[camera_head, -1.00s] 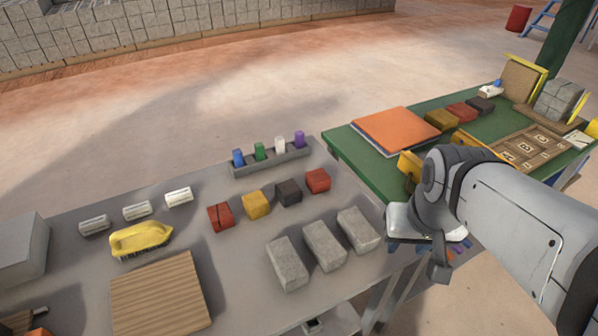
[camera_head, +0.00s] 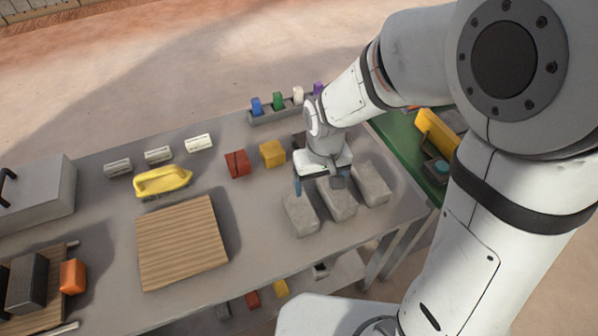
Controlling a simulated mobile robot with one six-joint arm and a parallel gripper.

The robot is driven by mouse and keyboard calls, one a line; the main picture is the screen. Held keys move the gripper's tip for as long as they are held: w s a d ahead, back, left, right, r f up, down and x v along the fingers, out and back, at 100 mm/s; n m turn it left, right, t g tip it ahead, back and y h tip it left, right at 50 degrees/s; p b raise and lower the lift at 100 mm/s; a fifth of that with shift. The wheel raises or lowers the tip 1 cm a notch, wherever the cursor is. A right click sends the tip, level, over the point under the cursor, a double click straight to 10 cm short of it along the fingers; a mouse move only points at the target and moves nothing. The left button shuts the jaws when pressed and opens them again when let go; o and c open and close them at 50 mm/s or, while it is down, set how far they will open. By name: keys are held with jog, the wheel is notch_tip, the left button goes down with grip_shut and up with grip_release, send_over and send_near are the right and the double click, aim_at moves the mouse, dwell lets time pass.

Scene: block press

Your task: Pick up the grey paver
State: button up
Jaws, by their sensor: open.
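Three grey pavers lie side by side on the grey table: a left one (camera_head: 300,215), a middle one (camera_head: 338,203) and a right one (camera_head: 372,185). They look alike. My gripper (camera_head: 318,186) is open and points down over the far ends of the left and middle pavers. One finger shows near the left paver's far end, the other in front of the middle paver. I cannot tell how high the fingertips are or whether they touch a paver. Nothing shows between them.
A red block (camera_head: 237,164) and a yellow block (camera_head: 272,153) sit behind and left of the gripper. A dark block (camera_head: 298,140) is partly hidden by my arm.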

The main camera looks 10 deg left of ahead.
jog(key=n, duration=0.1)
send_over(300, 206)
notch_tip(300, 206, down, 3)
jog(key=shift+f, duration=0.1)
jog(key=shift+a+f, duration=0.15)
jog(key=shift+f, duration=0.2)
notch_tip(300, 206, down, 7)
jog(key=shift+s+f+p, duration=0.1)
jog(key=shift+f+p, duration=0.05)
jog(key=shift+p, duration=0.3)
jog(key=shift+c, duration=0.2)
jog(key=c, duration=1.7)
